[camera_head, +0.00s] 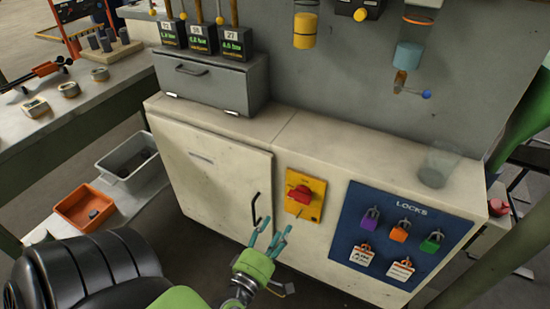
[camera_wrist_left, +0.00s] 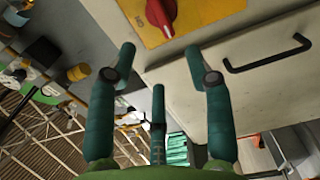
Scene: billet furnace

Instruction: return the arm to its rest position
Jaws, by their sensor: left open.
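My left gripper (camera_head: 270,240) is in the lower middle of the head view, with a green body and teal fingers. It is open and empty, in front of the cream cabinet (camera_head: 215,180), near the black door handle (camera_head: 255,210). Its spread fingers also show in the left wrist view (camera_wrist_left: 160,85). The red rotary switch (camera_head: 300,194) on its yellow plate (camera_head: 318,186) is just above and to the right of the fingers. It also shows at the top of the left wrist view (camera_wrist_left: 160,14). My right gripper is not in view.
A blue locks board (camera_head: 345,225) holds several coloured padlocks and tags. A clear glass (camera_head: 438,165) stands on the cabinet top. A grey drawer box (camera_head: 215,80) stands there too. An orange bin (camera_head: 84,206) and a grey bin (camera_head: 126,160) are at the left.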

